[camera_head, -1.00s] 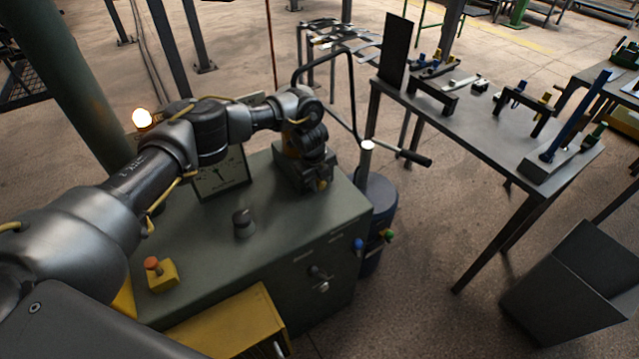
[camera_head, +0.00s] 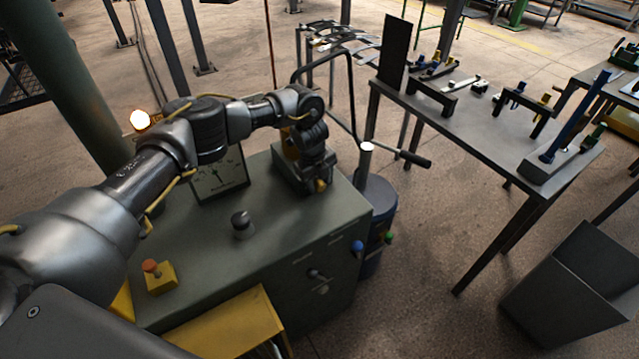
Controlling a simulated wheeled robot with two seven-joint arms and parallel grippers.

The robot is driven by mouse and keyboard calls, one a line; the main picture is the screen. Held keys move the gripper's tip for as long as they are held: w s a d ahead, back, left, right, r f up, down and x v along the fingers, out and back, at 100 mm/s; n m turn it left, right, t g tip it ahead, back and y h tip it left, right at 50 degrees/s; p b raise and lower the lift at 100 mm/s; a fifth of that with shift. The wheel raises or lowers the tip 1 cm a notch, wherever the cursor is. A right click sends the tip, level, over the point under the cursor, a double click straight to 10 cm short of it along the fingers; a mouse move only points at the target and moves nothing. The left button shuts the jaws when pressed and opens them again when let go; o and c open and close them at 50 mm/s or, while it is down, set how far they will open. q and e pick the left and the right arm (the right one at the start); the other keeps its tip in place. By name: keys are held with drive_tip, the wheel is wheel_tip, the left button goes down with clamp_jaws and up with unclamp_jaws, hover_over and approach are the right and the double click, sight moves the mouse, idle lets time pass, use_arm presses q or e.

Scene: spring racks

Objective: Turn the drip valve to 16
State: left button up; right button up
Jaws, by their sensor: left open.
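A grey-green machine cabinet (camera_head: 215,260) stands at the centre left. A dark knob (camera_head: 242,223) sits on its top, and small dark control handles (camera_head: 318,275) are on its front face. The small labels are unreadable, so I cannot tell which control is the drip valve or its setting. My left gripper (camera_head: 320,186) points down over the cabinet's back right top, by a dark block. It is open; its fingers are small and partly hidden. My right gripper is out of view.
An orange-topped button on a yellow box (camera_head: 158,275) sits at the cabinet's front left. A blue knob (camera_head: 357,247) and a dark blue drum (camera_head: 378,205) are at its right. A steel table (camera_head: 490,135) with fixtures and a grey bin (camera_head: 580,290) stand farther right.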

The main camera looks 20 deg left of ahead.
use_arm(q)
wheel_tip(320, 180, up, 9)
drive_tip(key=s+b, duration=0.1)
drive_tip(key=shift+s+a+r, duration=0.15)
drive_tip(key=shift+a+r, duration=0.05)
drive_tip(key=shift+a, duration=0.25)
